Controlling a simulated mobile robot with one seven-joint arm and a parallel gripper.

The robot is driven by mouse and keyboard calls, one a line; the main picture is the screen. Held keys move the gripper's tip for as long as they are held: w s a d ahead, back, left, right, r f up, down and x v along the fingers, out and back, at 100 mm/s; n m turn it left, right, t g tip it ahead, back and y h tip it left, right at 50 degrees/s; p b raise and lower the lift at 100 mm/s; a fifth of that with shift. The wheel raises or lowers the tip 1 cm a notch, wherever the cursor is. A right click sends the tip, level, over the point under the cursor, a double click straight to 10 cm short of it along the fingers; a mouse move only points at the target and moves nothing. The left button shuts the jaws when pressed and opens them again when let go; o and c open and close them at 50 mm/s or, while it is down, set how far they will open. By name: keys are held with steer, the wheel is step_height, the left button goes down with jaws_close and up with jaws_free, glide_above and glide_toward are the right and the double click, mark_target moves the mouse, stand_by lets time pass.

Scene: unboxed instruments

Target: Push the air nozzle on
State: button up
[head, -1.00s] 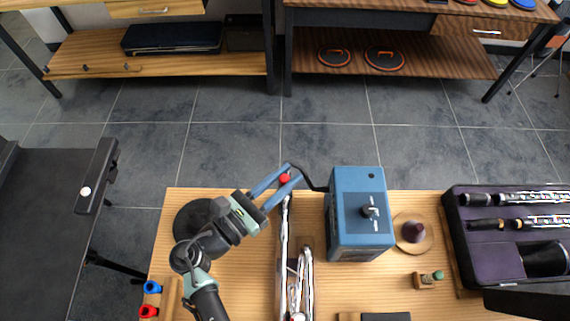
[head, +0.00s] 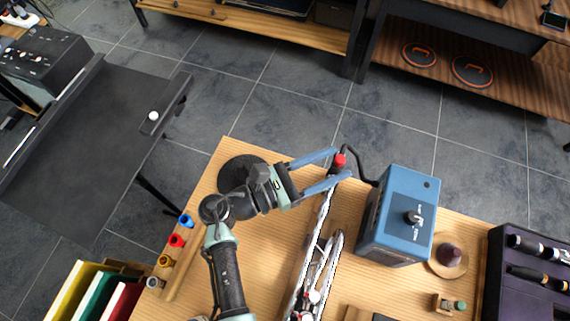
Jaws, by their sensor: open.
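A small red nozzle (head: 340,160) is on the end of a black hose from a blue box (head: 397,220) with a black knob. The nozzle is at the upper end of a long silver instrument (head: 318,232) on the wooden table. I cannot tell how far it is seated on that end. My gripper (head: 341,163) has two blue fingers, spread apart, with their tips on either side of the nozzle. A gap shows between the fingers, and I see no firm hold on the nozzle.
The wooden table (head: 262,235) holds a black disc (head: 236,172) behind my wrist, coloured pegs (head: 177,240) at the left, a purple-topped wooden piece (head: 450,256) and a dark instrument case (head: 499,275) at the right. A dark bench (head: 90,150) stands left. Tiled floor lies beyond the table.

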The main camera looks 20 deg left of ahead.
steer(key=b+v, duration=0.1)
steer(key=v, duration=0.9)
steer(key=shift+s+a, duration=0.25)
steer(key=shift+s, duration=0.05)
